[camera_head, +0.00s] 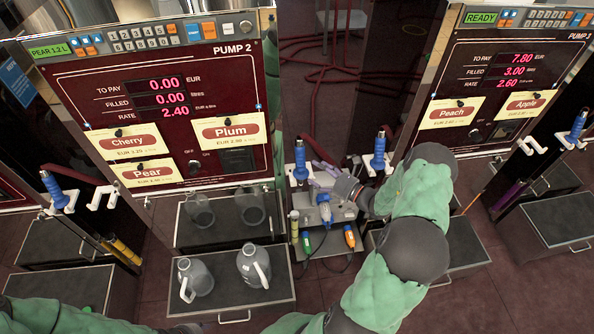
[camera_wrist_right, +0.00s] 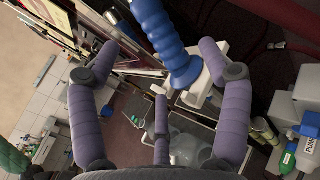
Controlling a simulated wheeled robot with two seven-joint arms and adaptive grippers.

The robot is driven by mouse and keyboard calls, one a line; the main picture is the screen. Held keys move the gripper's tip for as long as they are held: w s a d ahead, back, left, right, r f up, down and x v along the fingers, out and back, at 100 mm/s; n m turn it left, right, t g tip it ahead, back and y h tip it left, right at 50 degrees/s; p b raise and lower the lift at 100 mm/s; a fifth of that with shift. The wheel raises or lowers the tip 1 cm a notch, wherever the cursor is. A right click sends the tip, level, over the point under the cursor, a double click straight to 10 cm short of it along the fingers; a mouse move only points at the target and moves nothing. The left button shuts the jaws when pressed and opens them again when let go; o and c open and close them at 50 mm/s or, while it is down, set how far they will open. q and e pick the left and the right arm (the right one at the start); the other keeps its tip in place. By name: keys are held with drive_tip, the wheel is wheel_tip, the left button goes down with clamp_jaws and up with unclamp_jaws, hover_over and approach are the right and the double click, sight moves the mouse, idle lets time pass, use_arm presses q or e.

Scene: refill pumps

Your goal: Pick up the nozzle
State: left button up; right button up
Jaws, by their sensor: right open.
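A nozzle with a blue ribbed handle (camera_head: 300,155) stands upright in a white holder at the right side of Pump 2. The same blue handle (camera_wrist_right: 160,38) shows large in the right wrist view, with its white holder (camera_wrist_right: 203,88) below. My right gripper (camera_head: 318,172) reaches in from the right, close beside this nozzle. Its purple fingers (camera_wrist_right: 160,75) are spread open around empty space, with the handle just beyond them. I cannot tell whether any finger touches it. My left sleeve shows at the lower left, but my left gripper is not visible.
Other blue nozzles hang at the left (camera_head: 56,190), right of centre (camera_head: 378,150) and far right (camera_head: 577,125). Two grey jugs (camera_head: 253,265) stand on Pump 2's lower shelf. Below my right gripper is a grey stand (camera_head: 343,215) with a blue-topped device and coloured-capped items.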

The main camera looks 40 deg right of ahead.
sight(302, 162)
drive_tip(key=x, duration=0.3)
drive_tip(key=shift+f, duration=0.1)
drive_tip(key=b+x, duration=0.1)
drive_tip(key=x, duration=0.1)
drive_tip(key=b+x, duration=0.1)
drive_tip(key=x, duration=0.1)
drive_tip(key=shift+w+a, duration=0.2)
drive_tip(key=shift+a, duration=0.1)
drive_tip(key=shift+w, duration=0.3)
drive_tip(key=c, duration=1.4)
